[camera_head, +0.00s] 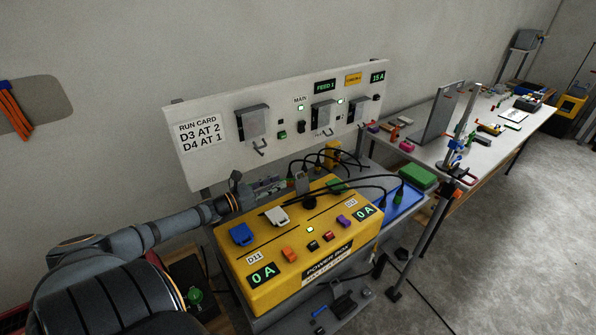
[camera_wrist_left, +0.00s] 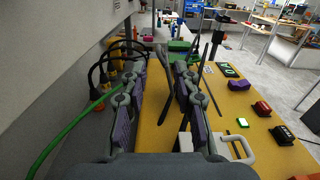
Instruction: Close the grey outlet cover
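The yellow power box (camera_head: 236,290) stands on the table in the head view; its top also shows in the wrist view (camera_wrist_left: 215,100). A grey outlet cover (camera_head: 302,182) stands up near the box's back edge, beside a black round part (camera_head: 309,202). My left gripper (camera_head: 270,186) is at the back edge, left of this cover. In the wrist view the left gripper (camera_wrist_left: 158,75) has its purple-padded fingers apart; a dark grey upright piece shows between and beyond them. I cannot tell whether they touch it. My right gripper is not in view.
A white cover (camera_head: 276,216) and a blue cover (camera_head: 241,234) sit on the box's left part. A green cable (camera_wrist_left: 60,132) runs beside my fingers. The panel (camera_head: 200,160) stands close behind.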

